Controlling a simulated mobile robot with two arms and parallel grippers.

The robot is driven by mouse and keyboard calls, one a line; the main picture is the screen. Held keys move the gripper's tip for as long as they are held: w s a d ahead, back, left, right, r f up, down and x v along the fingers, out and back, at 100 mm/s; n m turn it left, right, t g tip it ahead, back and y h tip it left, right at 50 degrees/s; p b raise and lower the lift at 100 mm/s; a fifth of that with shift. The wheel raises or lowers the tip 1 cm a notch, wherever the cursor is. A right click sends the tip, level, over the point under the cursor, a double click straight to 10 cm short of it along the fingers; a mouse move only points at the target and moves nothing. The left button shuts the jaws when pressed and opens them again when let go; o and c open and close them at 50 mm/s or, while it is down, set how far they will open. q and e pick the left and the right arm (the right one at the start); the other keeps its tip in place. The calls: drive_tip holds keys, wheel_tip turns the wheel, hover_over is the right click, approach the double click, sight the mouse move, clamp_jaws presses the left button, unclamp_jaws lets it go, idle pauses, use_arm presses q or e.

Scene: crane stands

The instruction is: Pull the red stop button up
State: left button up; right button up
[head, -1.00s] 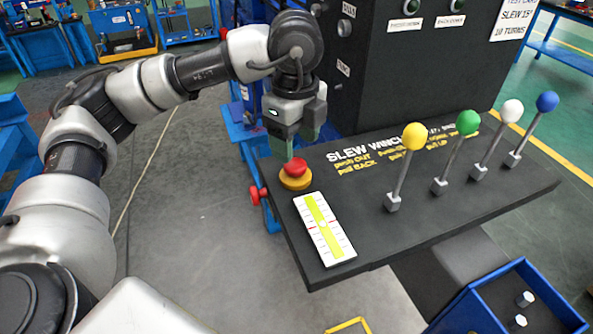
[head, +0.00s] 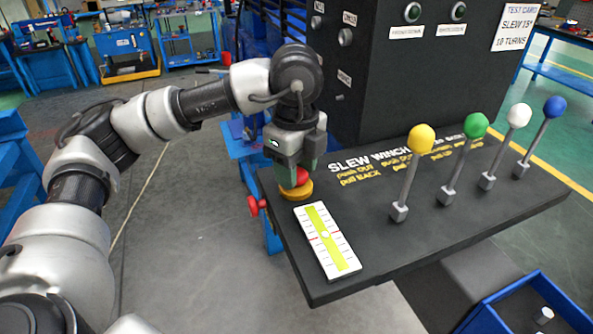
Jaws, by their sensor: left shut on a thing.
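The red stop button (head: 302,177) stands on its round yellow base (head: 297,192) at the left back corner of the dark console top (head: 385,245). My left gripper (head: 294,178) has come down over the button from above. Its fingers are shut on the red cap and hide part of it. The yellow base shows below the fingertips. My right gripper is not in the view.
Levers with yellow (head: 421,139), green (head: 476,125), white (head: 519,115) and blue (head: 555,106) knobs stand to the right. A white and yellow level gauge (head: 327,240) lies in front of the button. A red knob (head: 254,206) sticks out at the left edge. A dark cabinet (head: 400,80) rises behind.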

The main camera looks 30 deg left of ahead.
use_arm(q)
drive_tip(key=shift+r, duration=0.15)
drive_tip(key=shift+r+p, duration=0.4)
drive_tip(key=shift+r, duration=0.15)
drive_tip(key=o, duration=0.8)
drive_tip(key=shift+f, duration=0.1)
drive_tip(key=shift+r+p, duration=2.15)
drive_tip(key=shift+r, duration=1.45)
